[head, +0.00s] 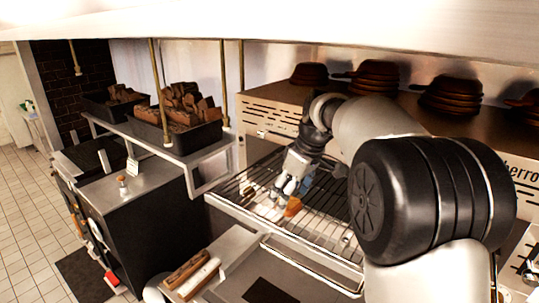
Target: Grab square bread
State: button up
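My gripper (284,187) is over the wire rack (325,212) and points down toward it. Its fingers are small in the picture, and I cannot tell whether they are open or shut. A small orange-brown piece (293,206), possibly the square bread, is on or just above the rack right beside the fingertips. I cannot tell whether the fingers touch it. Brown bread-like pieces (183,103) fill a black tray (203,138) on the raised shelf at left. A second black tray behind it holds more such pieces (124,94).
Stacks of dark pans (374,78) stand on the steel housing behind the rack. A shelf (180,154) on thin brass rods overhangs the left counter (145,187). A brown block and a white roll (197,277) lie at the front. Tiled floor is open at left.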

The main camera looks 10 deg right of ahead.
aim_at(288, 206)
jog(key=shift+x, duration=1.5)
jog(key=shift+s, duration=0.1)
jog(key=shift+c, duration=0.3)
jog(key=c, duration=1)
